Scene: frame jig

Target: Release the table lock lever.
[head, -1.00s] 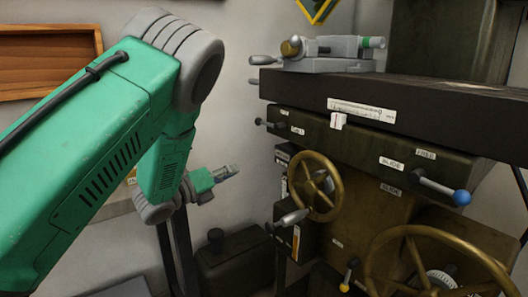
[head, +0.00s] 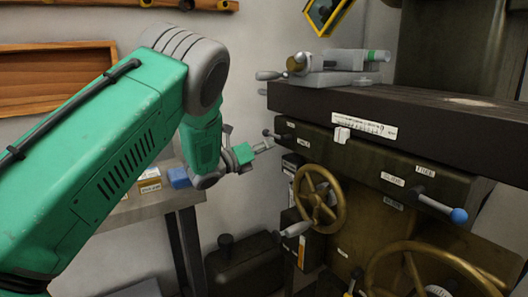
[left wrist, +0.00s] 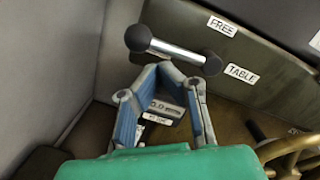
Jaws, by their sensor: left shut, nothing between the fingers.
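The table lock lever is a short metal rod with a dark ball knob, on the front of the dark machine just under the table. In the head view the lever (head: 272,134) sticks out to the left. In the left wrist view the lever (left wrist: 178,51) lies across the picture, with a dark ball at each end, beside the labels FREE (left wrist: 222,27) and TABLE (left wrist: 241,73). My left gripper (head: 267,147) is shut and empty, just below the lever. Its fingertips (left wrist: 158,68) show under the rod; I cannot tell whether they touch it. My right gripper is not in view.
A brass handwheel (head: 320,198) and a crank handle (head: 293,230) are below the lever. A second lever with a blue knob (head: 458,215) is at the right. The dark machine table (head: 400,107) overhangs above. A grey bench (head: 150,205) stands behind my left arm.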

